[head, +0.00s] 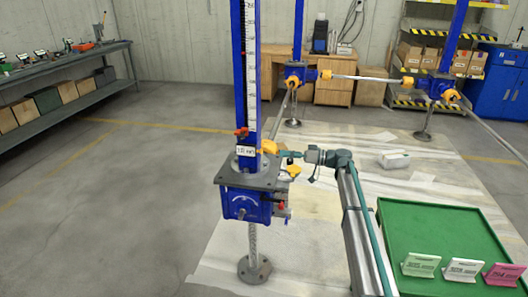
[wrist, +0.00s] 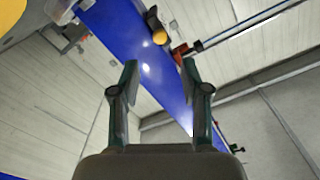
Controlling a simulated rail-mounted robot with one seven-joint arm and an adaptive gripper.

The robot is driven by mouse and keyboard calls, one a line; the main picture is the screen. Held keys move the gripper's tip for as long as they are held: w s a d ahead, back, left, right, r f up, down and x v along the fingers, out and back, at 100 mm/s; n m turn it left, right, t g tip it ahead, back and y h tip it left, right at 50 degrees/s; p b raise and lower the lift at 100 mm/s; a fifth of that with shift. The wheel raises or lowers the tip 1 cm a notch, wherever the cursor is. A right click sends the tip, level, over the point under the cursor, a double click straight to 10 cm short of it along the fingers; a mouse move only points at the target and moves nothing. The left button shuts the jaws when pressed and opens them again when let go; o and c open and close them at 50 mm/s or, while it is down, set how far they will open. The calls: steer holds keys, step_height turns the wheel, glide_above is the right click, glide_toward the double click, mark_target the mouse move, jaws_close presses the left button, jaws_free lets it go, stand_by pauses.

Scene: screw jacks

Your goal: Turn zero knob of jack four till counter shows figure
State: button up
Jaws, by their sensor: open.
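The nearest screw jack (head: 245,204) is a blue gearbox under a grey plate, with a tall blue column (head: 238,70) and a white scale. A small white plate with blurred figures (head: 246,151) sits at the column's foot. I cannot read a number on the jack or tell which one is jack four. A small grey-and-red fitting (head: 282,208) is on the gearbox's right side; I cannot tell whether it holds the counter or zero knob. My gripper (head: 285,154) is just right of the column's foot. In the wrist view my gripper (wrist: 158,82) is open and empty, with the blue column behind its fingers.
Orange-yellow parts (head: 268,146) and a red part (head: 241,131) are close to my gripper. Two more blue jacks (head: 293,74) (head: 437,87), linked by shafts, stand behind. A green tray (head: 425,225) with three cards is at right. Open floor is at left.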

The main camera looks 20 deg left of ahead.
mark_target(260, 151)
steer(key=s+a+p, duration=0.1)
steer(key=a, duration=0.8)
steer(key=shift+s+p, duration=0.3)
steer(key=shift+c, duration=0.3)
jaws_close()
